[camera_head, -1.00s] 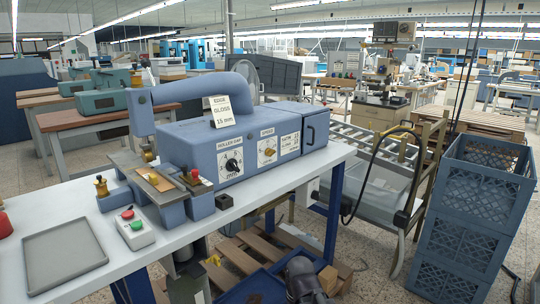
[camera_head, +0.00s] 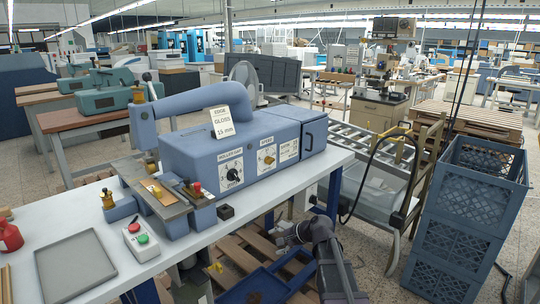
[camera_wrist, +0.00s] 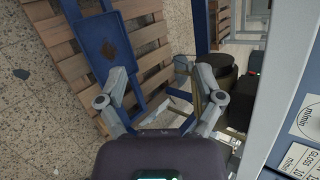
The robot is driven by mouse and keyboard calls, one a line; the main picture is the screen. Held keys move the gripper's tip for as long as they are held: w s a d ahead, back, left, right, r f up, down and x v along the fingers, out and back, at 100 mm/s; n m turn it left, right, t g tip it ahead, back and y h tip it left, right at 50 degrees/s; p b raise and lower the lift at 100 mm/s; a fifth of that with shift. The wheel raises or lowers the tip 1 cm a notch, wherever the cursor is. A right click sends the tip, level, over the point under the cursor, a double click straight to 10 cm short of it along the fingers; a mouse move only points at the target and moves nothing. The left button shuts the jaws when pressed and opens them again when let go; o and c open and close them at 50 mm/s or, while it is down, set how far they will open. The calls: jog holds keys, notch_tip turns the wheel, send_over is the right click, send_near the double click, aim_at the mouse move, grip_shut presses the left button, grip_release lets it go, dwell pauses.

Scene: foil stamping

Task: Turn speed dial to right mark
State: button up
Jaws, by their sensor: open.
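The speed dial (camera_head: 269,159) is a brass-coloured knob on a white plate on the front of the blue stamping machine (camera_head: 190,150). The knob's pointer is too small to read. My gripper (camera_head: 284,232) is open and empty, in front of the machine and below the dial, apart from it. In the wrist view its two fingers (camera_wrist: 160,82) are spread over the floor area. White labels with rotated print (camera_wrist: 305,115) show at that view's right edge; the knob is not visible there.
A black roller gap dial (camera_head: 232,174) sits left of the speed dial. The white table (camera_head: 130,270) holds a button box (camera_head: 139,238) and grey tray (camera_head: 75,266). Pallets (camera_wrist: 75,65) lie below; blue crates (camera_head: 470,220) stand right.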

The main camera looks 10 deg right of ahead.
jog(key=w+d+r+m+t+p, duration=0.1)
jog(key=w+r+m, duration=0.1)
jog(key=r, duration=0.1)
jog(key=w+d+r+m+t+y+p, duration=0.1)
jog(key=w+d+r+m, duration=0.1)
jog(key=w+r, duration=0.1)
jog(key=w+d+r+m+t+y+p, duration=0.1)
jog(key=w+r+m+t, duration=0.1)
jog(key=w+r, duration=0.1)
jog(key=shift+w+d+r, duration=0.2)
jog(key=shift+w+r, duration=0.05)
jog(key=shift+r, duration=0.25)
jog(key=m+t+p, duration=0.3)
jog(key=m+t, duration=0.2)
jog(key=m, duration=0.2)
send_near(272, 162)
jog(key=v, duration=0.4)
jog(key=shift+w+d+r, duration=0.1)
jog(key=shift+w+r, duration=0.1)
jog(key=shift+w, duration=0.1)
jog(key=x, duration=1.4)
jog(key=shift+s+f, duration=0.15)
jog(key=shift+f, duration=0.05)
jog(key=c, duration=1.1)
jog(key=shift+a, duration=0.55)
jog(key=shift+s+d+g, duration=0.1)
jog(key=shift+d+g, duration=0.2)
jog(key=shift+d, duration=0.05)
jog(key=shift+c, duration=0.2)
